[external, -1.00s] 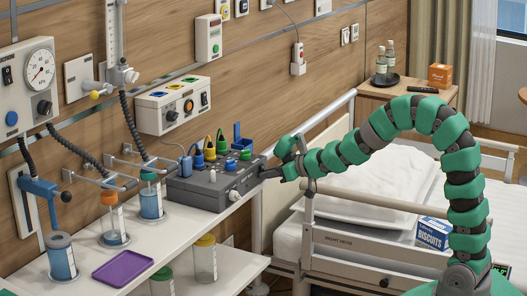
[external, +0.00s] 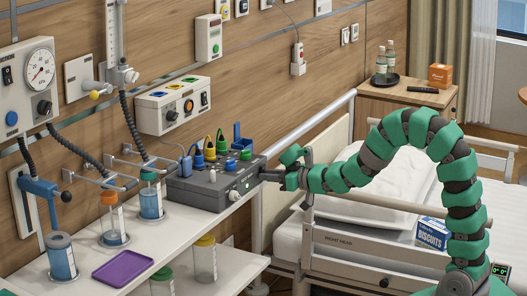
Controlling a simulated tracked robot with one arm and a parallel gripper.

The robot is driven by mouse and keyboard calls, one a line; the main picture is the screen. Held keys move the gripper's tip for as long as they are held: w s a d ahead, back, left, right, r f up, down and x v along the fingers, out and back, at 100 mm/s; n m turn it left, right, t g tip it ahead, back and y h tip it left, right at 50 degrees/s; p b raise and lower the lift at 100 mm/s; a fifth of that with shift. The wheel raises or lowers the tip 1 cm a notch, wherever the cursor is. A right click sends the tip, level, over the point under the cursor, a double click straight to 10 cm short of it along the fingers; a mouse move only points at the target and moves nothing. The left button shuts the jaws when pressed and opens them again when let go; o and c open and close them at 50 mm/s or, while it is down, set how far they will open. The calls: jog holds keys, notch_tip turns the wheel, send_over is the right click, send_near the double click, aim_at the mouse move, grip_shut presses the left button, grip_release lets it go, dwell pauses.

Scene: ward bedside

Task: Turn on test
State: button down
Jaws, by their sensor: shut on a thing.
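A grey test box (external: 200,192) stands on the white shelf against the wall. Coloured plugs stand in its top, and a white knob (external: 233,195) shows on its front face. My gripper (external: 271,175) is at the right end of the box, its dark fingertips against the front right corner. It is shut on a small dark part there, which the fingers mostly hide. I cannot tell its exact shape or any marking on it.
The bed rail (external: 340,240) and bed lie below my arm. A purple tray (external: 122,266) and several bottles stand on the shelf to the left. A wall panel with coloured buttons (external: 180,106) hangs above the box. A biscuit box (external: 431,234) is on the bed.

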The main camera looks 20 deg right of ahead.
jog(key=c, duration=1.2)
grip_release()
jog(key=shift+c, duration=0.2)
jog(key=shift+s+d, duration=0.1)
jog(key=f+p+v, duration=0.1)
jog(key=v, duration=0.6)
jog(key=shift+r, duration=0.45)
jog(key=shift+d, duration=0.1)
